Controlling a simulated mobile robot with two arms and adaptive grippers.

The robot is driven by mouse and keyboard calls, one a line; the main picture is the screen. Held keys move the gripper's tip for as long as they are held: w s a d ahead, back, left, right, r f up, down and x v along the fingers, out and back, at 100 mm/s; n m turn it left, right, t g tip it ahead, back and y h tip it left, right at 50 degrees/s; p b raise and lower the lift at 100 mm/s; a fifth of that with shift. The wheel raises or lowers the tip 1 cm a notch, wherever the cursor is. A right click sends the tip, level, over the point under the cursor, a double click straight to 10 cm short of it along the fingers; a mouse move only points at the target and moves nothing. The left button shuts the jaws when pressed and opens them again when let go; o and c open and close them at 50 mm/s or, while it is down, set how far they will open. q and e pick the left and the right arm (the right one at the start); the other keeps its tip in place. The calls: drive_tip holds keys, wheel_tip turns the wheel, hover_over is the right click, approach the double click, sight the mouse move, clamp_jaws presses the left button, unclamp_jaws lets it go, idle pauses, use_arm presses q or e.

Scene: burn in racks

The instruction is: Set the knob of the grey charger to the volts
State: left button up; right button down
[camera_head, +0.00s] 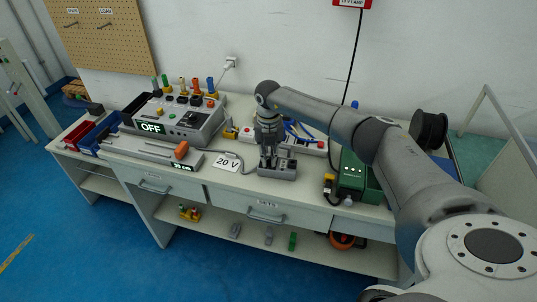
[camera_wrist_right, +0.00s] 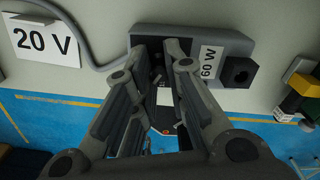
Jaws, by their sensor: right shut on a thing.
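The grey charger (camera_head: 284,172) is a small box near the front edge of the bench, with a cable from its left side. My left gripper is out of view.
A grey power unit reading "OFF" (camera_head: 151,127) stands at the left with several coloured plugs. A green box (camera_head: 352,172) stands to the right. Drawers and a lower shelf (camera_head: 330,252) are below.

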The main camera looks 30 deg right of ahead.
sight(268, 158)
idle(0.4)
drive_tip(key=c, duration=1.4)
unclamp_jaws()
wheel_tip(268, 158, up, 12)
drive_tip(key=shift+r, duration=0.1)
